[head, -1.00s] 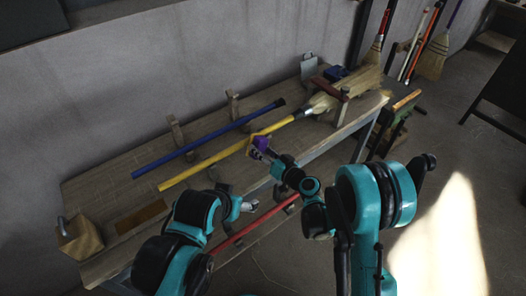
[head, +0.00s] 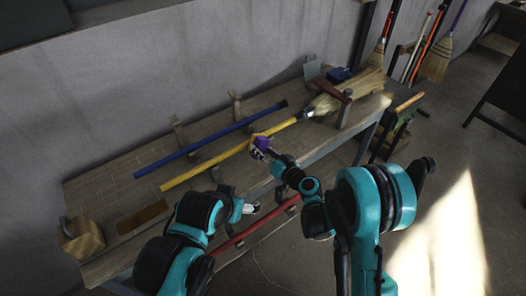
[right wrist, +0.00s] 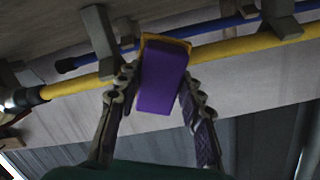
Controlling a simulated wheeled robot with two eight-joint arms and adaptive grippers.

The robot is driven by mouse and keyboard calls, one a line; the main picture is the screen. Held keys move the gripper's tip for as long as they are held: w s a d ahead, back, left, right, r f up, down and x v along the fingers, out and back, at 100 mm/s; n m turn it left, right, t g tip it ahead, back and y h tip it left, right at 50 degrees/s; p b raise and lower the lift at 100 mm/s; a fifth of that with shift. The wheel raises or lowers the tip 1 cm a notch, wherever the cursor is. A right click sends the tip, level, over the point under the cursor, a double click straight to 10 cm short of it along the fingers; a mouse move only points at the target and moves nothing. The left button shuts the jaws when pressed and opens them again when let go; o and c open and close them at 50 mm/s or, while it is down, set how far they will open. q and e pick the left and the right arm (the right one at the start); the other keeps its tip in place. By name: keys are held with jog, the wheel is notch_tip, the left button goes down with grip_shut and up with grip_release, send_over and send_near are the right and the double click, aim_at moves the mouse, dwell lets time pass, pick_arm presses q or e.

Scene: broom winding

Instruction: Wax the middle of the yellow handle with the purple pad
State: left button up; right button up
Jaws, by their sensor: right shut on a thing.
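The yellow handle (head: 205,171) lies lengthwise along the bench, with its broom head (head: 365,84) at the far right end. My right gripper (head: 259,150) is shut on the purple pad (head: 264,142), at about the middle of the handle. In the right wrist view the purple pad (right wrist: 160,80) sits between both fingers, and its yellow-orange far edge overlaps the yellow handle (right wrist: 225,47). The pad is at or very near the handle; I cannot tell if they touch. My left gripper (head: 251,208) hangs by the bench's front edge, too small to read.
A blue handle (head: 190,151) lies behind the yellow one, beside upright wooden pegs (head: 236,107). A wooden block (head: 80,240) stands at the bench's left end. A red handle (head: 250,231) runs below the front edge. Brooms (head: 437,60) lean on the wall at right.

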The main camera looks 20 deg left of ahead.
jog(key=shift+w+a, duration=0.15)
jog(key=shift+a, duration=0.05)
